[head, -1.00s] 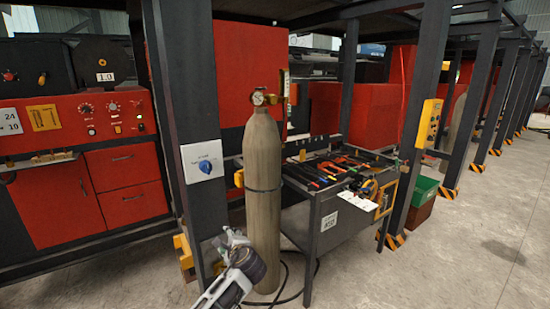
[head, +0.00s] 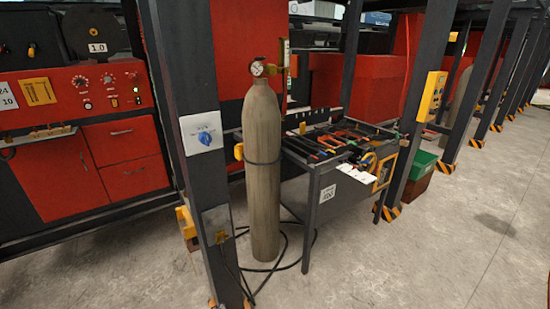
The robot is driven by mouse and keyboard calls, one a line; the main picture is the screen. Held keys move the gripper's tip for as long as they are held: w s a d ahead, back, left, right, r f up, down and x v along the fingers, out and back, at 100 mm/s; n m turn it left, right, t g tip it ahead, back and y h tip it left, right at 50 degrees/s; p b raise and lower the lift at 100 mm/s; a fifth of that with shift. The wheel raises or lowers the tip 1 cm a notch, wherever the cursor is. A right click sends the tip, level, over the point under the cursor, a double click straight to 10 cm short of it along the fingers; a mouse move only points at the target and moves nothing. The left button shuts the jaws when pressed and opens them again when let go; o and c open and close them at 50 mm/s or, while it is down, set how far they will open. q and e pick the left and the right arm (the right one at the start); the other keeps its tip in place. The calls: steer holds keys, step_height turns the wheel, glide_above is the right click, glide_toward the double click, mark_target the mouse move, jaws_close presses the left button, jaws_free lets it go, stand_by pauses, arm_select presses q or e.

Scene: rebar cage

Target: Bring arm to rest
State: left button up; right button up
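Neither of my grippers shows in the head view now, and no part of my arms is clearly visible. A dark steel post (head: 181,75) stands left of centre. It carries a white plate (head: 195,146) with a blue rotary knob (head: 204,138). The knob's exact angle is too small to tell. Nothing touches the plate or the knob.
A tall gas cylinder (head: 262,170) with a gauge stands upright beside the post. Cables lie on the floor around its foot. A tool cart (head: 328,205) stands to its right, with a green box (head: 421,163) beyond. Open concrete floor (head: 440,245) lies at right.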

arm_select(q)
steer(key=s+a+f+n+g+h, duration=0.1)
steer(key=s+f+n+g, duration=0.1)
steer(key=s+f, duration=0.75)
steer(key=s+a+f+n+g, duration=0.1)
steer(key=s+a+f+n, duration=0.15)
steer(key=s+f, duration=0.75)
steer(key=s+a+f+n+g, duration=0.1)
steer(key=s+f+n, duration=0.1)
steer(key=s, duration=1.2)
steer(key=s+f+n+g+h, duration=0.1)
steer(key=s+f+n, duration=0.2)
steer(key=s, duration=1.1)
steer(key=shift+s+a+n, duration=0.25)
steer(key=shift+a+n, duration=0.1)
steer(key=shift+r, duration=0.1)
